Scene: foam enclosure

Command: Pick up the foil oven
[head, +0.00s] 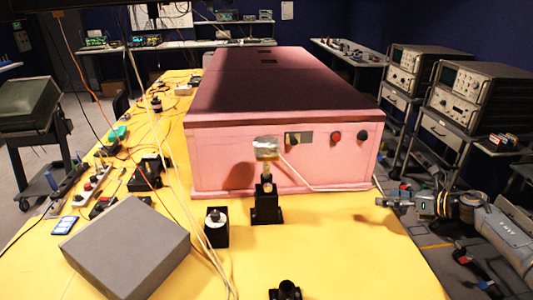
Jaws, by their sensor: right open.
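The foil oven (266,148) is a small, shiny, crinkled silver block. It sits on top of a black post mount (266,203) on the yellow table, in front of the pink foam box. My right gripper (382,200) is at the table's right edge, right of the foil oven and lower in the picture. It is open, empty and well apart from the foil oven. My left gripper is not in view.
The pink foam box (285,160) fills the middle of the yellow table (330,260). A black-based holder (216,228) and a grey box (128,246) stand at left front. A small black mount (285,291) is at the front edge. The table's right front is clear.

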